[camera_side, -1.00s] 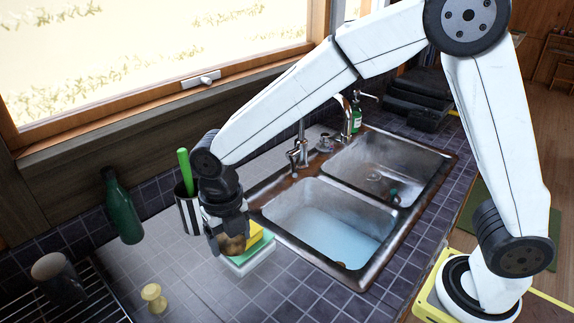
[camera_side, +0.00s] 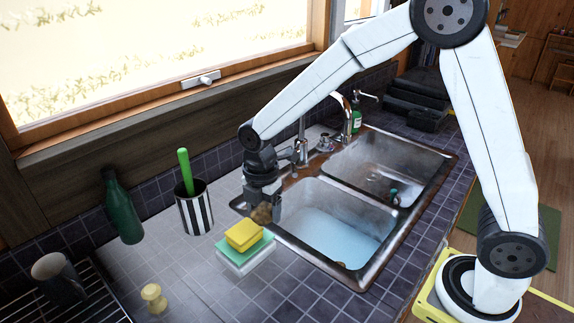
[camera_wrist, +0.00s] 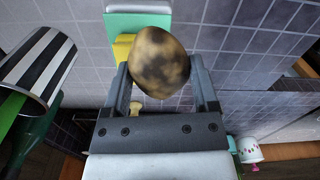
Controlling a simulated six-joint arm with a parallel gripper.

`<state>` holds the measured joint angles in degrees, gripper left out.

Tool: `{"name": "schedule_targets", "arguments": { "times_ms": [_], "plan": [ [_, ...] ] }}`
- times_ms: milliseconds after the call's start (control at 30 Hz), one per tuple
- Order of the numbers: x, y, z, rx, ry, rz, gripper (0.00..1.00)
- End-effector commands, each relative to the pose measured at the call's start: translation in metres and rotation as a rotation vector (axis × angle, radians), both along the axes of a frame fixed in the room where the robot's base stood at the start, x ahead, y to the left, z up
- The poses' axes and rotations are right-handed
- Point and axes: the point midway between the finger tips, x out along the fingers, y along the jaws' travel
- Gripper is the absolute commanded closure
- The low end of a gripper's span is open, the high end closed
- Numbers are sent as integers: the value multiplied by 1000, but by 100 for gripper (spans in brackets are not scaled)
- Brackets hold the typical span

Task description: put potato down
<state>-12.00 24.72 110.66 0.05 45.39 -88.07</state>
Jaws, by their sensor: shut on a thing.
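The potato (camera_wrist: 158,62) is brown with dark blotches. My gripper (camera_side: 264,208) is shut on it, and the wrist view shows it between the two fingers. In the side view the potato (camera_side: 261,213) is partly hidden by the fingers. It is near the left rim of the sink (camera_side: 335,222), behind and to the right of the yellow sponge (camera_side: 244,234). I cannot tell how far it is above the counter.
The yellow sponge lies on a green and white block (camera_side: 246,256). A striped cup (camera_side: 194,212) holds a green-handled tool. A green bottle (camera_side: 122,208), a dark mug (camera_side: 58,278) on a rack and a small yellow object (camera_side: 153,297) stand left. Tiled counter in front is clear.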

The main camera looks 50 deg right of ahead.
Motion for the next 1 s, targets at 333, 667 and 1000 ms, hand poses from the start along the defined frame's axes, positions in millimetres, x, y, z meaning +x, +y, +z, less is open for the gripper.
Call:
{"name": "schedule_targets", "arguments": {
  "times_ms": [333,667,1000],
  "plan": [
    [2,-50,-9,4,1,-524,87],
    [-2,-95,-18,7,4,-1017,87],
    [-10,-134,-25,9,10,-1468,87]
  ]
}}
